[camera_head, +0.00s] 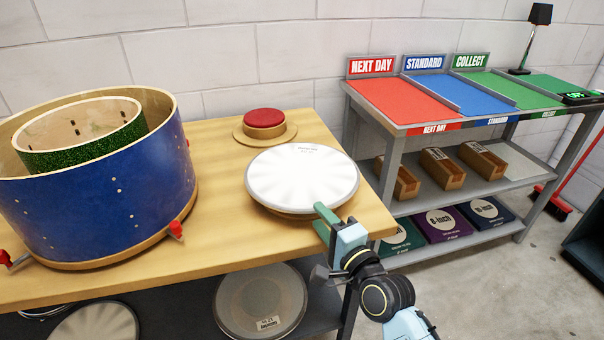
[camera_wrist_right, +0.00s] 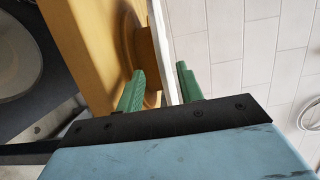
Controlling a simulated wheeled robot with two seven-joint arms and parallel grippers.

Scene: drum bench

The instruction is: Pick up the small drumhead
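A white drumhead (camera_head: 302,178) with a silver rim lies flat on a round wooden stand on the bench; I take it as the small drumhead. My right gripper (camera_head: 326,218) is at its front right edge. In the right wrist view, the drumhead (camera_wrist_right: 166,55) is seen edge-on. Its rim runs between the two green fingers of the right gripper (camera_wrist_right: 160,88), which stand apart with a visible gap beside the rim. Firm contact cannot be seen. My left gripper is not in view.
A blue drum shell (camera_head: 110,190) with a green shell (camera_head: 85,140) inside stands left on the bench (camera_head: 220,230). A red pad (camera_head: 264,117) sits behind the drumhead. Another drumhead (camera_head: 262,298) is on the shelf below. A sorting table (camera_head: 395,98) stands at right.

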